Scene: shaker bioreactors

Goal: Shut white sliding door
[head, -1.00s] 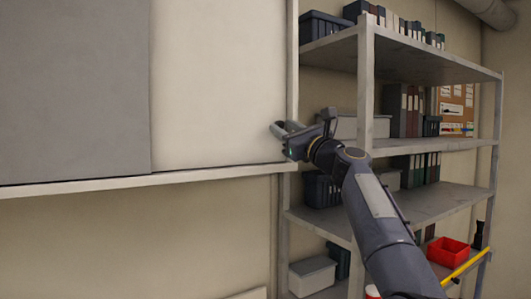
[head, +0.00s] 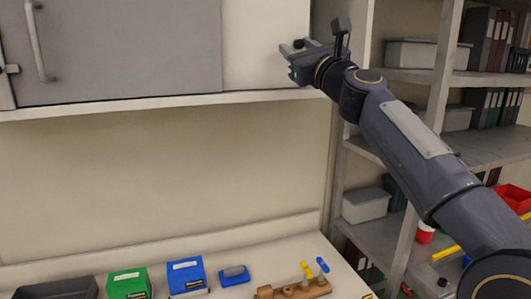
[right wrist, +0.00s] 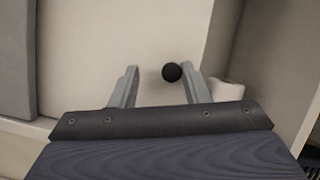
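The white sliding door (head: 262,42) is the pale panel in the upper middle of the head view, beside a grey door panel (head: 130,55). A small round black knob (right wrist: 172,72) stands out from the pale surface in the right wrist view. My right gripper (head: 294,46) is at the right end of the white panel. In the wrist view its two fingers (right wrist: 160,84) are spread wide, with the knob between them, closer to the right finger. I cannot tell whether a finger touches it. My left gripper is not in view.
A grey handle (head: 38,42) is on the grey panel's left. Metal shelving (head: 450,75) with binders and boxes stands at the right, behind my right arm. Below, a bench (head: 240,255) holds a green box (head: 128,284), a blue box (head: 187,276) and a wooden rack (head: 292,290).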

